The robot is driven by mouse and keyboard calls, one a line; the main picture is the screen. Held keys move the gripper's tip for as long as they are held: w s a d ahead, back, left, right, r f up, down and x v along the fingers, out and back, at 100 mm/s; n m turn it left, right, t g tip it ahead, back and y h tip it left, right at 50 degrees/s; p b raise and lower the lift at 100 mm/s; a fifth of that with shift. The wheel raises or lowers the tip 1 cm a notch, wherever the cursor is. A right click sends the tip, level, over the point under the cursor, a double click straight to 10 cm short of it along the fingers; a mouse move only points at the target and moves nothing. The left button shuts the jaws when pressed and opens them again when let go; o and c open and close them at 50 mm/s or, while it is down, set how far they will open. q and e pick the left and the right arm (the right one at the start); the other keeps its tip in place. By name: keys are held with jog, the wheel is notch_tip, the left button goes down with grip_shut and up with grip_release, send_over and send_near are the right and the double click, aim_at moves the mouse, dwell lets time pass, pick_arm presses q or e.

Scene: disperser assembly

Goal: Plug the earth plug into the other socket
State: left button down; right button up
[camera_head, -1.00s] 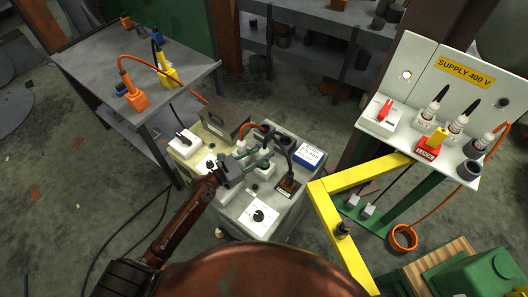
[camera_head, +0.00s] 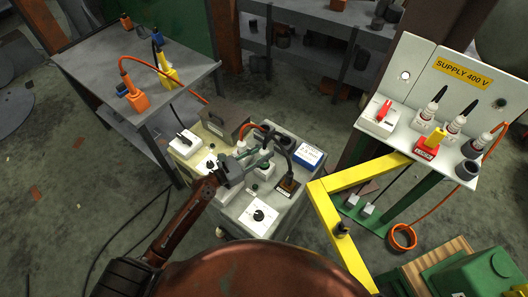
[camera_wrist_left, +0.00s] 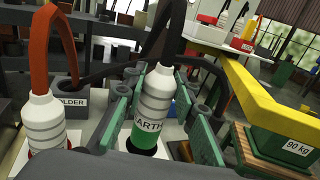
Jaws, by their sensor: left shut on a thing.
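The earth plug (camera_wrist_left: 153,103) is a ribbed grey-white body with an "EARTH" label, a green lower band and a black cable from its top. My left gripper (camera_head: 262,160) is shut on it, over the grey cabinet (camera_head: 235,211). In the left wrist view its green-padded fingers stand on both sides of the plug. The plug is nearly upright, with a dark ring (camera_wrist_left: 148,153) directly below its green end. I cannot tell whether the plug is seated there or just above. The fingers hide part of the plug in the head view. My right gripper is out of view.
A white plug with an orange cable (camera_wrist_left: 43,125) stands beside the gripper, near the "HOLDER" label.

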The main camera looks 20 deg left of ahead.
pick_arm(q)
jog(key=shift+r+p, duration=0.1)
jog(key=shift+p, duration=0.2)
dwell(0.5)
jog(key=shift+f+b, duration=0.95)
jog(key=shift+f, duration=0.4)
jog(key=shift+r, duration=0.15)
jog(key=shift+r+p, duration=0.85)
jog(key=shift+p, duration=0.25)
jog(key=shift+p, duration=0.55)
dwell(1.2)
jog(key=shift+f+b, duration=0.75)
jog(key=shift+f, duration=0.2)
jog(key=c, duration=1.5)
grip_release()
